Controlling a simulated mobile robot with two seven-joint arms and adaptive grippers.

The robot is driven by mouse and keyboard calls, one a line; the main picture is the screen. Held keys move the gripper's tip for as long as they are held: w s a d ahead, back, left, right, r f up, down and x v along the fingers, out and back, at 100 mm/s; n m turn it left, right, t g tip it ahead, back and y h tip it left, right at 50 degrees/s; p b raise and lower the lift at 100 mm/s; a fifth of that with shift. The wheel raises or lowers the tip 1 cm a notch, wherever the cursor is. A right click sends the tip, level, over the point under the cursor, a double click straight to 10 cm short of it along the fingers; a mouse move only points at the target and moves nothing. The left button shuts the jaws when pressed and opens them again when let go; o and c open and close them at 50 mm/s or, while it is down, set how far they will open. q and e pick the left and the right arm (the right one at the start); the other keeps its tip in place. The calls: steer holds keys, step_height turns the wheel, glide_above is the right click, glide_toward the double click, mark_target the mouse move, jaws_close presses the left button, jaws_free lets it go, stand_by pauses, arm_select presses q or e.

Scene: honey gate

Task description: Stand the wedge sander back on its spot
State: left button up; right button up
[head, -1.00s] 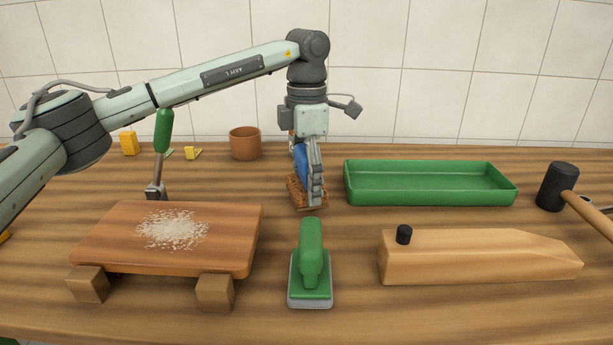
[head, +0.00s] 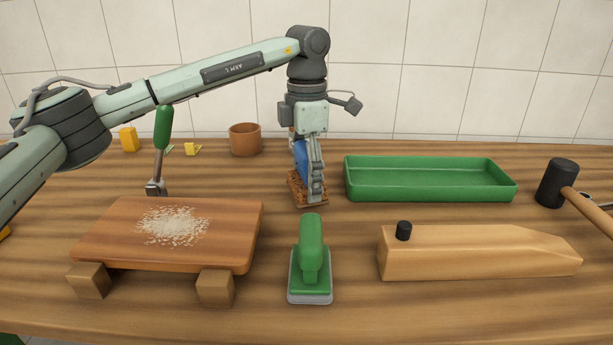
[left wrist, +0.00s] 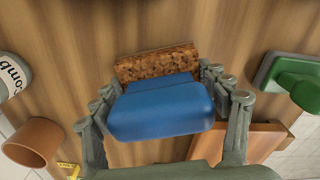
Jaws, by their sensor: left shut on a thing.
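The wedge sander, a blue block (head: 301,158), is held in my left gripper (head: 315,188) at the middle of the table. In the left wrist view the blue sander (left wrist: 160,108) sits between the fingers (left wrist: 160,84), which close on it from both sides. A speckled brown cork pad (head: 296,190) lies directly under the sander. The pad also shows in the left wrist view (left wrist: 155,63), its one edge sticking out past the sander. I cannot tell whether the sander's underside touches the pad. My right gripper is not in view.
A green sander (head: 310,260) stands in front. A board with pale shavings (head: 100,235) is at left, a green tray (head: 430,192) and wooden block (head: 470,252) at right. A mallet (head: 557,183), brown pot (head: 245,140) and green-handled tool (head: 163,128) stand farther out.

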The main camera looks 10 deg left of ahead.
mark_target(307, 160)
arm_select(q)
steer(key=shift+f+b, duration=0.55)
steer(key=shift+f, duration=0.45)
steer(key=o, duration=1.8)
steer(key=shift+r, duration=0.1)
steer(key=shift+r+p, duration=1.85)
steer(key=shift+r, duration=0.75)
steer(key=shift+r+p, duration=0.75)
steer(key=shift+r, duration=0.6)
